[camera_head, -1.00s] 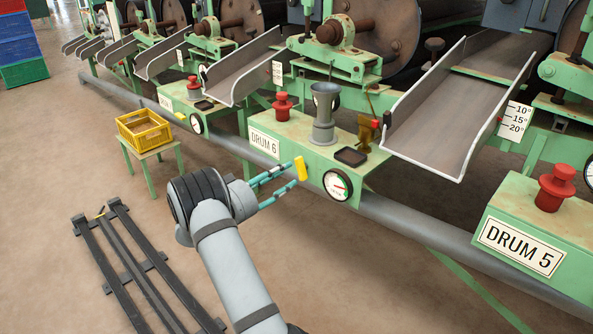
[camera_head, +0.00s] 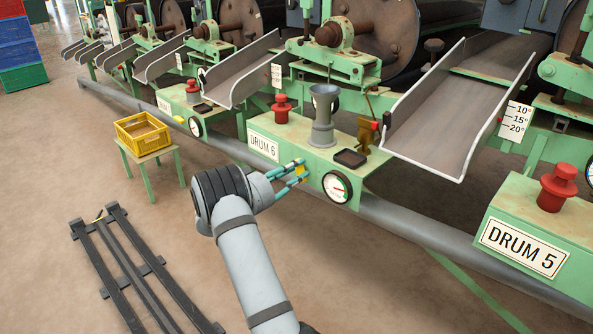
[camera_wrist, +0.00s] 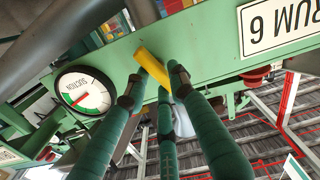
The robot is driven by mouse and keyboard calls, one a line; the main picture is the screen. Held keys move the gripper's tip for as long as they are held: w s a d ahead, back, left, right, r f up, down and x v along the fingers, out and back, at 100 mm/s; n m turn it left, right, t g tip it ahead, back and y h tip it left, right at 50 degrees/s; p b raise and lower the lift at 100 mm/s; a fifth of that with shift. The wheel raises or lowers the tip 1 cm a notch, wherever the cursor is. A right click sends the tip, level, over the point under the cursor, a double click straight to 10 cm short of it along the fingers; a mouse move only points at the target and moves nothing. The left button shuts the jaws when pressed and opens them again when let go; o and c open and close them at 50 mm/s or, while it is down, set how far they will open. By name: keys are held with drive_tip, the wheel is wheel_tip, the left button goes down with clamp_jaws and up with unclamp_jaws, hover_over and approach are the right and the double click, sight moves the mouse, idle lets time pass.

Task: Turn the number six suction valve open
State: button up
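The number six suction valve has a yellow lever handle (camera_head: 299,172) on the front of the green DRUM 6 housing (camera_head: 285,130), between the label and the gauge. It also shows in the wrist view (camera_wrist: 152,66), standing slanted near the fingertips. My gripper (camera_head: 298,170) has teal fingers reaching the handle. In the wrist view my gripper (camera_wrist: 160,75) has its fingertips spread around the handle, with gaps between them; firm contact cannot be told. The fingers partly hide the handle in the head view. The suction gauge (camera_head: 337,187) is right of the handle; it also shows in the wrist view (camera_wrist: 84,91).
A grey pipe (camera_head: 390,220) runs below the housing. A red knob (camera_head: 281,109), grey funnel (camera_head: 323,117) and black tray (camera_head: 350,158) stand on top. A yellow crate (camera_head: 143,131) sits on a green stand at left. A dark rail (camera_head: 140,270) lies on the floor.

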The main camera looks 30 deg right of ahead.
clamp_jaws()
drive_tip(key=shift+f, duration=0.1)
drive_tip(key=shift+f+m+b, duration=0.15)
drive_tip(key=shift+m+b, duration=0.35)
drive_tip(key=shift+b, duration=0.2)
drive_tip(key=shift+s+f+m+b, duration=0.1)
drive_tip(key=shift+s+m+b, duration=0.05)
drive_tip(key=shift+m+b, duration=0.45)
drive_tip(key=shift+d+r+m, duration=0.1)
drive_tip(key=shift+r+m, duration=0.15)
drive_tip(key=shift+m, duration=0.25)
drive_tip(key=shift+o, duration=1.5)
unclamp_jaws()
drive_tip(key=shift+o, duration=0.7)
drive_tip(key=v, duration=1.2)
